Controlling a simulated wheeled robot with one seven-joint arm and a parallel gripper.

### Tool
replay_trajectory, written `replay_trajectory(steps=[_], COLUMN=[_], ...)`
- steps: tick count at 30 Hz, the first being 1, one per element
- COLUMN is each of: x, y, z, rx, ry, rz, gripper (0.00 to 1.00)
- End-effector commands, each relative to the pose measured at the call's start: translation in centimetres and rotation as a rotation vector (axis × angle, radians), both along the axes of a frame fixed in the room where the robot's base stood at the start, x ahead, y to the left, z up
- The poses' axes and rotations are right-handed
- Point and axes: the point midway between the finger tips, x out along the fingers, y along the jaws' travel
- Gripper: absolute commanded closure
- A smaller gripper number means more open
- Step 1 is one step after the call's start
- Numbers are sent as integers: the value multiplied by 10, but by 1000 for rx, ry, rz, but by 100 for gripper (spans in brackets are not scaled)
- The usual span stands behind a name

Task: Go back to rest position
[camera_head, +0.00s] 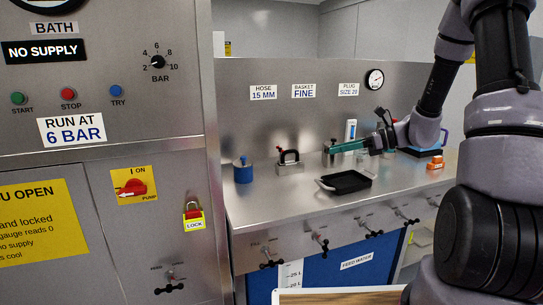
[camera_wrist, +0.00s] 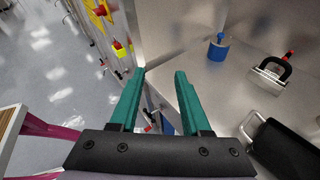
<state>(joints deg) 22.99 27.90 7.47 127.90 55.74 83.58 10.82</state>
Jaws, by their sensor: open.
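My gripper (camera_wrist: 160,74) has two teal fingers, spread apart with nothing between them. In the head view my gripper (camera_head: 333,148) is held out to the left above the steel counter (camera_head: 285,205), over the area behind the black tray. My dark and grey arm fills the right side of the head view. In the wrist view the fingers point toward the counter's edge and the cabinet front, clear of any object.
A black tray (camera_head: 345,182), a blue cylinder (camera_head: 243,171) and a black-handled block (camera_head: 289,163) stand on the counter. An orange item (camera_head: 436,163) lies at right. Valve handles line the counter front.

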Motion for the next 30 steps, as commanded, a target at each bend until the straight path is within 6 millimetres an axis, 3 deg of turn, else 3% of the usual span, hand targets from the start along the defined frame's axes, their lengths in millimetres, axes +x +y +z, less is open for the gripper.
replay_trajectory(steps=[3, 11, 21, 30], x=[-35, -106, -181, -219], y=[15, 20, -9, -38], z=[32, 78, 132, 170], rx=[-176, -557, -1065, -1411], ry=[-144, -463, -907, -1194], rz=[156, 459, 774, 919], gripper=[53, 53, 53, 53])
